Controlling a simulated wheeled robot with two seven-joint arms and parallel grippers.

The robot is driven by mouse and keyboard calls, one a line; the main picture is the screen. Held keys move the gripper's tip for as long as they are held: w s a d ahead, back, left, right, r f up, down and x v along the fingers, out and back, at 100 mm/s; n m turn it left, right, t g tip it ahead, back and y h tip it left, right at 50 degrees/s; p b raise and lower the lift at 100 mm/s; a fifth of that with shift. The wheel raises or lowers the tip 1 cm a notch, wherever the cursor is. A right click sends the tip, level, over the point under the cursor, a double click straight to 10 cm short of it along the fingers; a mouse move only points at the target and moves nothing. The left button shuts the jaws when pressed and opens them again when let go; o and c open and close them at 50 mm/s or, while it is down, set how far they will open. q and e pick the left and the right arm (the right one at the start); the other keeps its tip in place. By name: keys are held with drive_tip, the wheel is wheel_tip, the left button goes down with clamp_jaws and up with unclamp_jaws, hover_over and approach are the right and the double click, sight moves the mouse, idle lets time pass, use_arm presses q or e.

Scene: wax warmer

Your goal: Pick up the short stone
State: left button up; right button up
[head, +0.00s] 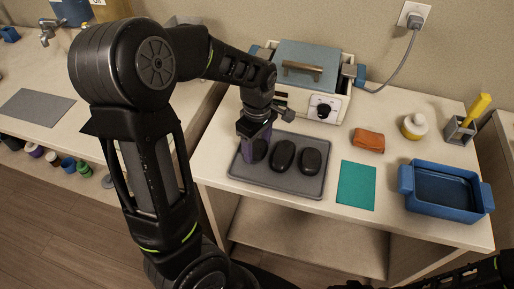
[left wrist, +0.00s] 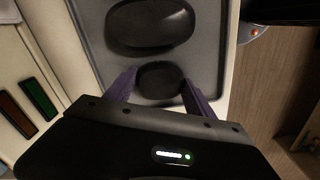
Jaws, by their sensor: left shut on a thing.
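Three dark stones lie in a row on a grey tray (head: 285,188) near the table's left front. The leftmost stone (head: 261,150) is smaller and rounder than its neighbour in the left wrist view and matches the short stone (left wrist: 160,78). My left gripper (head: 254,150) reaches down over it, shut on it, with one purple finger on each side. The stone appears to be at tray level; I cannot tell whether it touches the tray. The middle stone (head: 283,155) and the right stone (head: 311,161) lie free on the tray.
My right arm shows at the bottom right edge.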

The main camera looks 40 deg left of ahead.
sight(258, 146)
use_arm(q)
drive_tip(key=shift+r, duration=0.15)
wheel_tip(258, 146, up, 10)
drive_tip(key=b, duration=0.1)
idle(0.3)
idle(0.4)
drive_tip(key=shift+w, duration=0.1)
